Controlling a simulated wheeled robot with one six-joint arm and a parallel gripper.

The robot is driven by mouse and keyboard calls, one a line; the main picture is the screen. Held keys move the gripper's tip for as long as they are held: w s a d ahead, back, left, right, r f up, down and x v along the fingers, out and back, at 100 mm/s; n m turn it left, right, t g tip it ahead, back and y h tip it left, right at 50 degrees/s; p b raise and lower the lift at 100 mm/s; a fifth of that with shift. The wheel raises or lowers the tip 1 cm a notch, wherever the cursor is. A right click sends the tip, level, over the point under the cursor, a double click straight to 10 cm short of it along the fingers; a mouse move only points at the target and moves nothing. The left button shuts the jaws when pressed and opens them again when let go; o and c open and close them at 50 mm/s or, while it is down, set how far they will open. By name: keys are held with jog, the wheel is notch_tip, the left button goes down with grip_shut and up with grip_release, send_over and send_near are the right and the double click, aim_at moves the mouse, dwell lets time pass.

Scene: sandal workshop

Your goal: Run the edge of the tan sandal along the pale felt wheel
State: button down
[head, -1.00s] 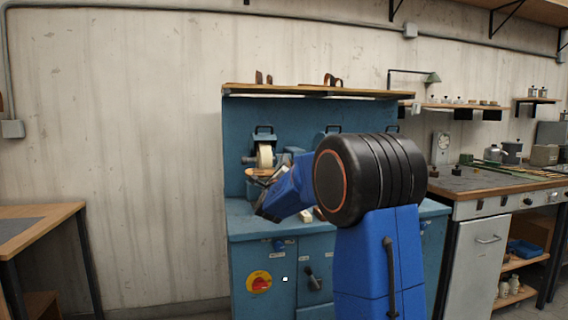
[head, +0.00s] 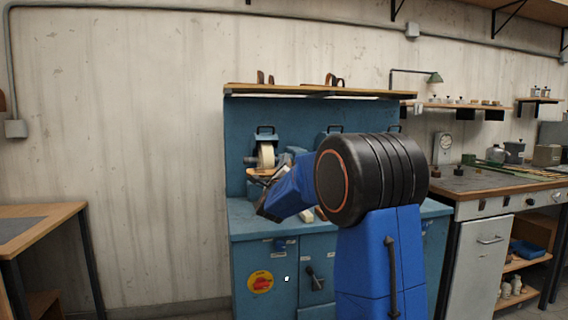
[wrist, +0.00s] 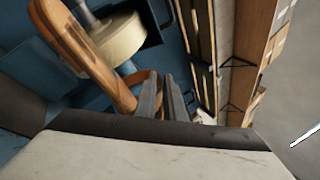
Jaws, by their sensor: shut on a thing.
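The tan sandal (wrist: 92,62) is in my gripper (wrist: 166,98), whose two fingers are close together near the sandal's strap in the wrist view. The exact grip is partly hidden. The pale felt wheel (wrist: 118,40) is right beside the sandal's long edge in that view; I cannot tell whether they touch. In the head view the felt wheel (head: 266,155) is on the blue machine, with the sandal (head: 259,172) just below its front. My arm hides most of my gripper there.
The blue machine (head: 240,222) has a shelf (head: 300,89) above it holding sandals. A workbench (head: 490,182) with tools and tins stands at the right. A wooden table (head: 42,217) stands at the left. The wall between the table and machine is bare.

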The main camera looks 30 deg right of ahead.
jog(key=shift+a, duration=0.85)
dwell(0.4)
jog(key=shift+w, duration=0.1)
dwell(1.1)
jog(key=shift+a, duration=0.7)
jog(key=shift+a+r, duration=0.1)
jog(key=shift+a, duration=0.1)
dwell(0.5)
dwell(0.5)
jog(key=shift+d+f+g+h, duration=0.25)
jog(key=shift+d+g+h, duration=0.05)
jog(key=shift+h, duration=0.5)
